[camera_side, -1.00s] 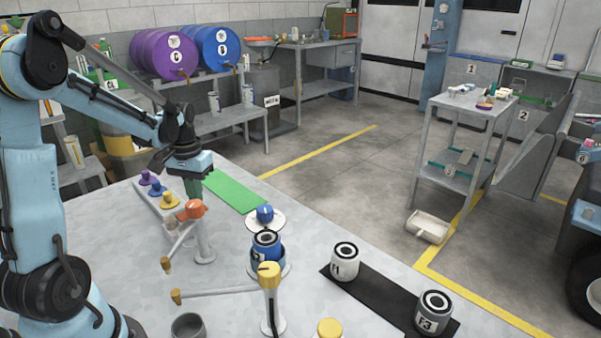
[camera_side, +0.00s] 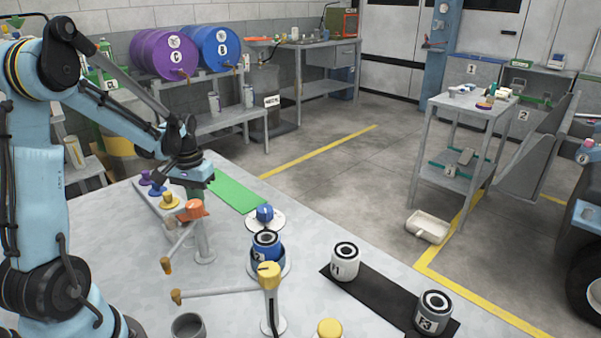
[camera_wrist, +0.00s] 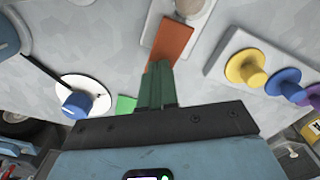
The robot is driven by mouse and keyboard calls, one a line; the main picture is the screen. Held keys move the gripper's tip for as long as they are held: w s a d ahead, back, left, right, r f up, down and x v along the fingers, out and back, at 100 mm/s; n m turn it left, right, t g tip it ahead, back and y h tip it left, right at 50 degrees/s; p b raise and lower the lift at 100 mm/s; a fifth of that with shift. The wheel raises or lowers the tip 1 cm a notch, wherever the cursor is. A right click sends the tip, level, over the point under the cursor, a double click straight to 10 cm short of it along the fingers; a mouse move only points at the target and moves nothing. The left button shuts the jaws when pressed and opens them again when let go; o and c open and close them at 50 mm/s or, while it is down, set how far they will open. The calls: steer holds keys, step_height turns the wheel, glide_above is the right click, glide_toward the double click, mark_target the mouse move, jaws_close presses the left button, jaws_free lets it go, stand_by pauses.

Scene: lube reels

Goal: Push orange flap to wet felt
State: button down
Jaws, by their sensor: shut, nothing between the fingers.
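The orange flap (camera_side: 191,211) sits at the top of a pale post on the table. In the wrist view the orange flap (camera_wrist: 172,40) lies just ahead of my gripper's fingertips (camera_wrist: 160,66). My gripper (camera_side: 195,196) is shut and empty, with its green fingers pointing down just behind the flap in the side view. The tips look very close to the flap's near edge; I cannot tell whether they touch. A pale round pad (camera_wrist: 194,7) is partly cut off beyond the flap in the wrist view; I cannot tell if it is the wet felt.
A tray with purple, blue and yellow knobs (camera_side: 170,202) stands left of the flap. A green strip (camera_side: 238,194) and a blue knob on a white disc (camera_side: 265,213) are to the right. A yellow-topped post with an arm (camera_side: 269,275) and a blue can (camera_side: 266,246) stand nearer.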

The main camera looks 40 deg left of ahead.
step_height(320, 180, up, 8)
steer(key=shift+f, duration=0.25)
stand_by(0.6)
stand_by(1.1)
steer(key=s+d+r+m+t, duration=0.1)
steer(key=d+m+t, duration=0.2)
steer(key=d, duration=0.8)
steer(key=d+r+m+t, duration=0.1)
steer(key=d+m+t, duration=0.2)
steer(key=d, duration=0.8)
steer(key=shift+s+d+r+t, duration=0.3)
steer(key=shift+s+t, duration=0.05)
steer(key=shift+t, duration=0.25)
steer(key=shift+r, duration=0.1)
